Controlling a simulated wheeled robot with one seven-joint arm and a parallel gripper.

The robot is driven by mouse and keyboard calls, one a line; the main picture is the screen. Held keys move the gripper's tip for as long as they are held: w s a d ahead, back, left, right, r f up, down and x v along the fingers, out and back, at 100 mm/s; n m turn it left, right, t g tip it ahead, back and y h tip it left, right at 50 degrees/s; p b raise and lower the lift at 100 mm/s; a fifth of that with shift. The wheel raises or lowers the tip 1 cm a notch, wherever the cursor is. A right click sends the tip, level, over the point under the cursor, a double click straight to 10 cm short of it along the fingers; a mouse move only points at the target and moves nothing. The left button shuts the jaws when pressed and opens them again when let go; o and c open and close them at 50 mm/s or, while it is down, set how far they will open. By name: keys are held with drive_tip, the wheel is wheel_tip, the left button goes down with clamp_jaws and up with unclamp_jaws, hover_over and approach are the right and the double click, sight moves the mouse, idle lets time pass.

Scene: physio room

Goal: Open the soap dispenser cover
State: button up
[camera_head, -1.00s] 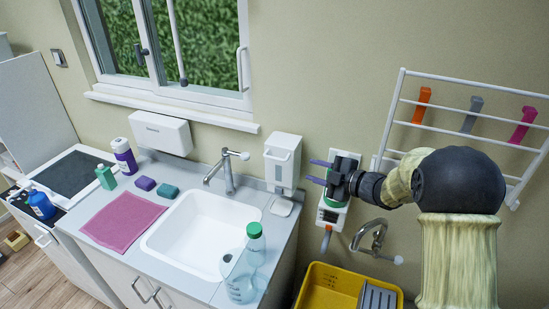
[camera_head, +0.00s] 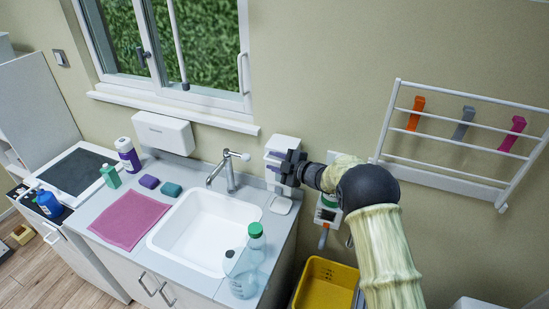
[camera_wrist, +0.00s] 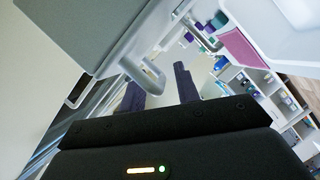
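The white soap dispenser (camera_head: 285,143) is on the wall right of the sink tap. My gripper (camera_head: 272,162) is at its front and hides much of its lower part. The dispenser's cover looks shut. In the wrist view, a large pale box, apparently the dispenser (camera_wrist: 85,35), fills the upper left. A pale handle-like loop (camera_wrist: 150,78) sticks out from it near the gap between my dark purple fingers (camera_wrist: 158,85). The fingers are apart, with a gap between them. I cannot tell whether they touch the loop.
Below is a white sink (camera_head: 200,232) with a tap (camera_head: 228,170) and a clear green-capped bottle (camera_head: 245,270). A small white soap dish (camera_head: 281,205) lies under the dispenser. A wall rack (camera_head: 450,180) and a yellow bin (camera_head: 325,283) are to the right.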

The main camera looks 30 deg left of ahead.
drive_tip(key=shift+a+f, duration=0.1)
drive_tip(key=shift+a, duration=0.1)
clamp_jaws()
drive_tip(key=shift+s+f+b, duration=0.15)
drive_tip(key=shift+b, duration=0.3)
